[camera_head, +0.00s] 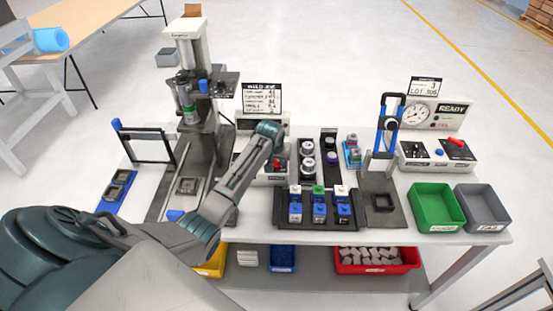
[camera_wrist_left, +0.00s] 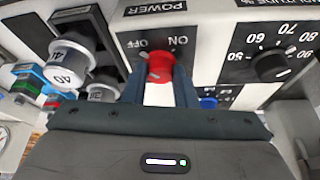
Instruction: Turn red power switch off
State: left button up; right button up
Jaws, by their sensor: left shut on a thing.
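The red power switch (camera_wrist_left: 160,67) sits on a white panel below an upside-down POWER label, with OFF and ON printed beside it. In the head view a bit of its red (camera_head: 277,163) shows beside my wrist. My left gripper (camera_wrist_left: 159,90) has one finger on each side of the switch and is shut on it. In the head view the left gripper (camera_head: 270,150) is over the machine's control panel, its fingers mostly hidden by my arm. I cannot tell which way the switch is set. My right gripper is not in view.
A black amplitude dial (camera_wrist_left: 270,65) is right of the switch in the wrist view, and round weights (camera_wrist_left: 70,62) stand at left. The press column (camera_head: 195,90) rises left of my arm. A black tray (camera_head: 318,222) with blocks and green (camera_head: 437,227) and grey bins stand at right.

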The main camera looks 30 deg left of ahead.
pick_arm(q)
jog(key=o, duration=1)
jog(key=shift+r, duration=0.15)
jog(key=b+v, duration=0.3)
jog(key=v, duration=0.7)
jog(key=shift+r+b, duration=0.3)
jog(key=shift+s+f, duration=0.1)
jog(key=shift+s, duration=0.05)
